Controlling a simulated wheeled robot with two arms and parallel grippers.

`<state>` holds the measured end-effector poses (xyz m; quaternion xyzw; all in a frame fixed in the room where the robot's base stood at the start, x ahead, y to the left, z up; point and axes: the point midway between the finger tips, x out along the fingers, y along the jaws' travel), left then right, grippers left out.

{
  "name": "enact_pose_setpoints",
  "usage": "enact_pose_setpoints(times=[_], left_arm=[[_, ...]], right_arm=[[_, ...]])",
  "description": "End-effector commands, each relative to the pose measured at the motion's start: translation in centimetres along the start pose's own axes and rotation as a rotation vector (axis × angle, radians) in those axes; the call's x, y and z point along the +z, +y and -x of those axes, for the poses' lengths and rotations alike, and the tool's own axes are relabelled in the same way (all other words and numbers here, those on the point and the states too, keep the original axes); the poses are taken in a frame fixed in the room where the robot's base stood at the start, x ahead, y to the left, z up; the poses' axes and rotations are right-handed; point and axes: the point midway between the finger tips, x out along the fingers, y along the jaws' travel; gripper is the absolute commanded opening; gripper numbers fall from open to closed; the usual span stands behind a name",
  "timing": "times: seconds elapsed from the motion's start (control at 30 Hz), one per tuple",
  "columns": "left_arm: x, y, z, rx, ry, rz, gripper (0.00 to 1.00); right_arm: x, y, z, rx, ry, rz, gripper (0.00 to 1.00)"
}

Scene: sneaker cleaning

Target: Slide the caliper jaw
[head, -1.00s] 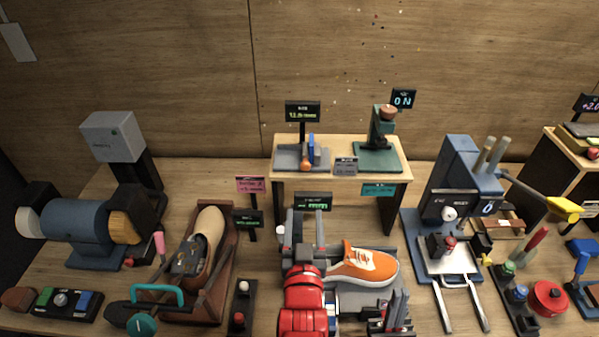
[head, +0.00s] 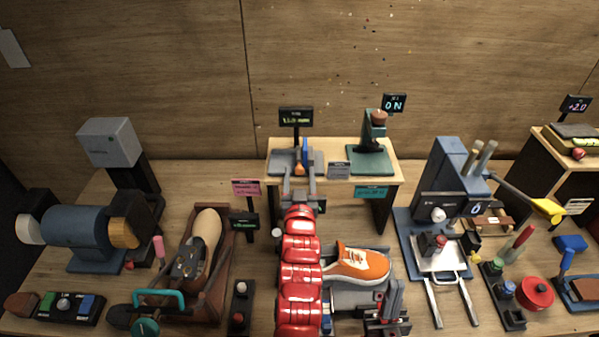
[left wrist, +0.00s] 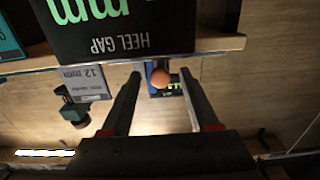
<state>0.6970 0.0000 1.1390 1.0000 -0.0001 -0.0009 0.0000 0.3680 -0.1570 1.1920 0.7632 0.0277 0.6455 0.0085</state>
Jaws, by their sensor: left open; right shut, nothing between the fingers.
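The caliper has a grey base (head: 278,161) on the small wooden shelf, with an upright blue jaw (head: 304,146) on it. Its orange round knob (left wrist: 160,77) shows between the fingertips in the left wrist view. My left gripper (head: 298,184) is open at the shelf's front edge, its fingers pointing at the caliper. Its fingers also show in the left wrist view, one on each side of the knob; I cannot tell whether they touch it. In the head view the gripper partly hides the caliper's front. My right gripper (head: 392,297) is shut and empty beside the orange sneaker (head: 357,265).
A black heel gap display (left wrist: 120,30) is close to the left gripper in its wrist view. A green device (head: 369,155) and a grey label (head: 340,171) stand right of the caliper. The caliper's display (head: 296,117) stands behind it.

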Motion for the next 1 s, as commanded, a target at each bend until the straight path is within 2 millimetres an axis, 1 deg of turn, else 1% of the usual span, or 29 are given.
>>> enact_pose_setpoints(times=[0.1, 0.33, 0.47, 0.5, 0.57, 0.6, 0.67, 0.7, 1.0], left_arm=[[0.02, -0.05, -0.31, -0.001, -0.001, -0.001, 0.61], [-0.01, -0.04, -0.32, 0.0, 0.001, 0.0, 0.61], [-0.02, -0.03, -0.31, 0.0, 0.001, 0.0, 0.38], [-0.03, -0.03, -0.31, 0.0, 0.001, 0.0, 0.31], [-0.04, -0.03, -0.31, 0.0, 0.001, 0.0, 0.2], [-0.04, -0.03, -0.31, 0.0, 0.001, 0.0, 0.13], [-0.04, -0.03, -0.31, 0.0, 0.001, 0.0, 0.02], [-0.04, -0.03, -0.3, 0.0, 0.001, 0.0, 0.0], [-0.06, -0.02, -0.3, 0.0, 0.002, 0.0, 0.0]], right_arm=[[-0.02, 0.01, -0.08, 0.0, 0.0, 0.0, 0.0], [-0.01, 0.0, -0.06, 0.0, 0.0, 0.0, 0.0], [-0.01, 0.0, -0.06, 0.0, 0.0, 0.0, 0.0], [-0.01, 0.0, -0.07, 0.0, 0.0, 0.0, 0.0], [-0.01, 0.0, -0.06, 0.0, 0.0, 0.0, 0.0], [-0.01, 0.0, -0.06, 0.0, 0.0, 0.0, 0.0], [-0.01, 0.0, -0.07, 0.0, 0.0, 0.0, 0.0], [-0.01, 0.0, -0.06, 0.0, 0.0, 0.0, 0.0], [-0.01, 0.0, -0.06, 0.0, 0.0, 0.0, 0.0]])
